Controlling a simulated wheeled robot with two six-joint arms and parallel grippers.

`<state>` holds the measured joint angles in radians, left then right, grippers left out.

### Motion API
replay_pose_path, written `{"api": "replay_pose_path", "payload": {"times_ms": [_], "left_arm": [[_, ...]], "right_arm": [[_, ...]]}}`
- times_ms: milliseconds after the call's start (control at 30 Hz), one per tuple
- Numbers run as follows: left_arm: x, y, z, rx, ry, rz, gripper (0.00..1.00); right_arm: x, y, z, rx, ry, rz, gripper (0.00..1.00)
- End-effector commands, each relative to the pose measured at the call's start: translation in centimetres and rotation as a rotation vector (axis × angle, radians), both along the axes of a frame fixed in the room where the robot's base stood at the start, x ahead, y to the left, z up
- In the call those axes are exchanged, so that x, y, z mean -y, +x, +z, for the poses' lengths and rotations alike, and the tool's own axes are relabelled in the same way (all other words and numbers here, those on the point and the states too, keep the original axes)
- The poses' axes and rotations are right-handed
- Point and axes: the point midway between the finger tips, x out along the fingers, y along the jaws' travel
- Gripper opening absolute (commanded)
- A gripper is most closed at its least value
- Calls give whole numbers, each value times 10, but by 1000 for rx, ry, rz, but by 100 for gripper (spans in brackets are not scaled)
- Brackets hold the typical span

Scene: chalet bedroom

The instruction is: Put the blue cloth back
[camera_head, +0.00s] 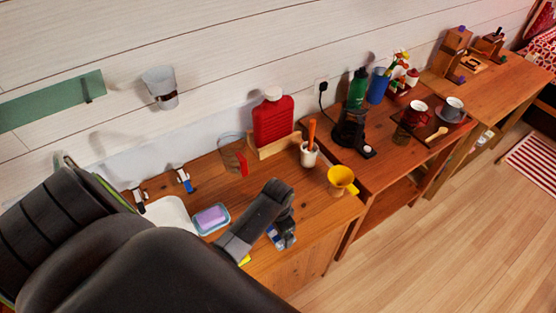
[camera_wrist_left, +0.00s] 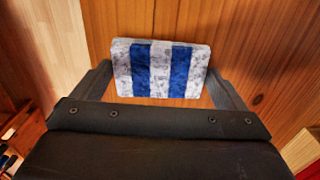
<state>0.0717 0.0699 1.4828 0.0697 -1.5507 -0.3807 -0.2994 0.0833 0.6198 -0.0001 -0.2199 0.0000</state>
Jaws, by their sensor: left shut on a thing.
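The blue cloth (camera_wrist_left: 180,72) is a folded block with blue and white stripes. In the left wrist view it sits between the fingers of my left gripper (camera_wrist_left: 160,80), which is shut on it. In the head view my left gripper (camera_head: 281,222) is over the front part of the wooden cabinet top (camera_head: 318,212), and only a small blue-and-white bit of the cloth (camera_head: 273,235) shows beside the fingers. I cannot tell whether the cloth touches the wood. My right gripper is not in view.
A purple soap in a blue dish (camera_head: 211,218) lies left of my gripper; a yellow funnel cup (camera_head: 342,181) stands to its right. Behind are a red hot-water bottle (camera_head: 273,122) and a white pot with an orange handle (camera_head: 309,155). A green strip (camera_head: 50,101) is on the wall.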

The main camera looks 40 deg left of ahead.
Motion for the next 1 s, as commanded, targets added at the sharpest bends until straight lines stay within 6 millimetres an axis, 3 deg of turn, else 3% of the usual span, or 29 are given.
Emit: {"api": "replay_pose_path", "payload": {"times_ms": [267,300,333,733,1000], "left_arm": [[0,0,-2,0,-1,0,75],[0,0,-2,0,-1,0,96],[0,0,-2,1,0,0,100],[0,1,8,3,-1,0,100],[0,2,52,6,-1,0,100]], "right_arm": [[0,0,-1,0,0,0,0],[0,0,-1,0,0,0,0],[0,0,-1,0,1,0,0],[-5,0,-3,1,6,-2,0],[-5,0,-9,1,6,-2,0]]}}
